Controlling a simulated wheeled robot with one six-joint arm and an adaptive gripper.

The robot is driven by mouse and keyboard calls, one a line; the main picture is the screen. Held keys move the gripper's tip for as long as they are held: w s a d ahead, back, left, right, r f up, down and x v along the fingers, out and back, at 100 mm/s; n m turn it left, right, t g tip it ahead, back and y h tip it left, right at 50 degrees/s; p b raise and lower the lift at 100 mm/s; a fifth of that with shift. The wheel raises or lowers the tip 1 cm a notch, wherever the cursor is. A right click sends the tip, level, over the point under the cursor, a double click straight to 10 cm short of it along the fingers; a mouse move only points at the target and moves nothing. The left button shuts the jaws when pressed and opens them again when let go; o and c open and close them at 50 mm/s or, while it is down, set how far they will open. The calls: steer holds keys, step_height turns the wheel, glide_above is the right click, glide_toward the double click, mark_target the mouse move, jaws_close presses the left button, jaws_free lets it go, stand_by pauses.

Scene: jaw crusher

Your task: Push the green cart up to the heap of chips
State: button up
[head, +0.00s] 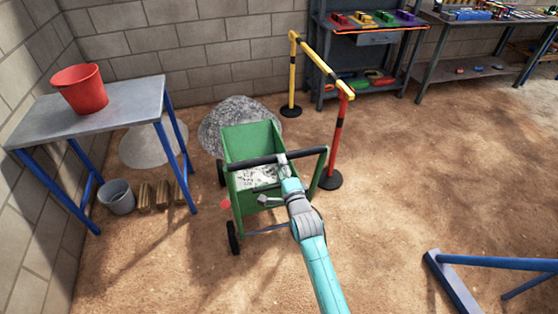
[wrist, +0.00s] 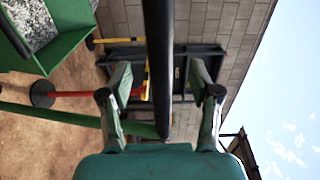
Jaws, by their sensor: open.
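The green cart (head: 255,145) stands upright on its wheels in the middle of the head view, with grey-white chips (head: 258,177) inside. Its black handle bar (head: 252,161) crosses on the near side. The grey heap of chips (head: 225,112) lies just beyond the cart, partly hidden by it; I cannot tell whether they touch. My gripper (head: 284,168) is at the handle bar. In the wrist view my gripper (wrist: 160,76) is open, its two fingers on either side of the black bar (wrist: 158,40), with gaps visible and nothing clamped.
A yellow and red barrier (head: 337,140) stands close to the cart's right. At left is a table (head: 130,100) with a red bucket (head: 79,89); a paler heap (head: 148,146) and a grey bucket (head: 117,197) are below. A blue frame (head: 490,262) lies at lower right.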

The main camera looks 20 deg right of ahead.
steer(key=shift+w, duration=2.4)
jaws_close()
